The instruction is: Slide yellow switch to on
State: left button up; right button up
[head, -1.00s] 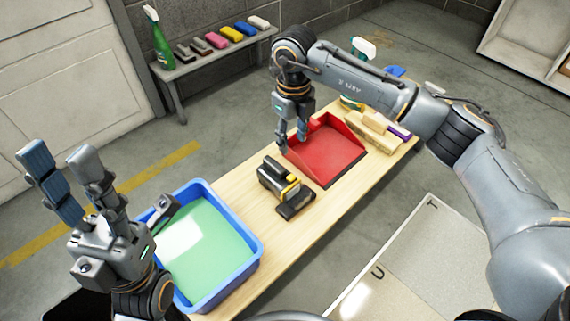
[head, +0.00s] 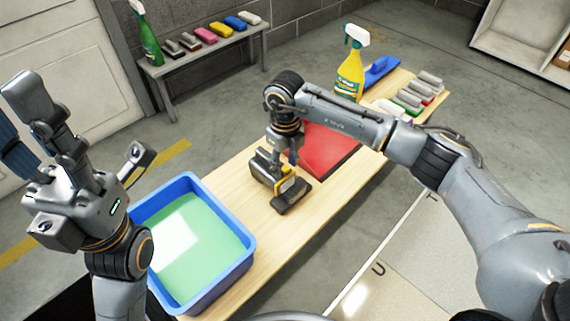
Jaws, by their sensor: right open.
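My left gripper (head: 38,140) is raised at the left, fingers spread and empty, away from the tool.
A blue tub (head: 247,262) of green liquid stands left of the tool. A yellow spray bottle (head: 349,77), a blue item (head: 381,72) and several brushes or pads (head: 408,98) are at the bench's far end. A grey side bench (head: 205,55) holds more pads.

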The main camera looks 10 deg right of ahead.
grip_shut()
jog(key=shift+s+a+r, duration=0.1)
jog(key=shift+s+a+r+p, duration=0.1)
jog(key=shift+s+a+p, duration=0.4)
jog(key=shift+a+p, duration=0.25)
jog(key=shift+s+a, duration=0.2)
jog(key=shift+a, duration=0.1)
grip_release()
